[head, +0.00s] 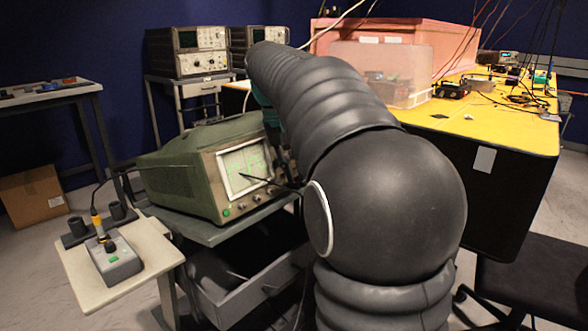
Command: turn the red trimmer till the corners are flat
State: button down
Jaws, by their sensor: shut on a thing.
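The green oscilloscope (190,160) stands on a grey cart, its lit screen (243,166) facing forward. Green traces show, but their corners are too small to read. My gripper (281,165) is at the right side of the oscilloscope's front, mostly hidden behind my arm. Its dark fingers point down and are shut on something. A thin black probe-like piece (268,181) crosses in front of the screen and runs right to the fingers. It appears to be the held thing, though the grip itself is hidden. I cannot make out the red trimmer.
A grey box (112,260) with a yellow connector (96,217) and cable sits on a small side table (150,245). An open drawer (250,290) is below the oscilloscope. A yellow workbench (500,125) with a clear bin (380,75) is at right. My arm blocks the centre.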

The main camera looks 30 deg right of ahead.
jog(key=shift+m, duration=0.4)
jog(key=c, duration=1.2)
grip_release()
jog(key=v, duration=1.2)
jog(key=shift+a, duration=0.15)
jog(key=shift+w, duration=0.1)
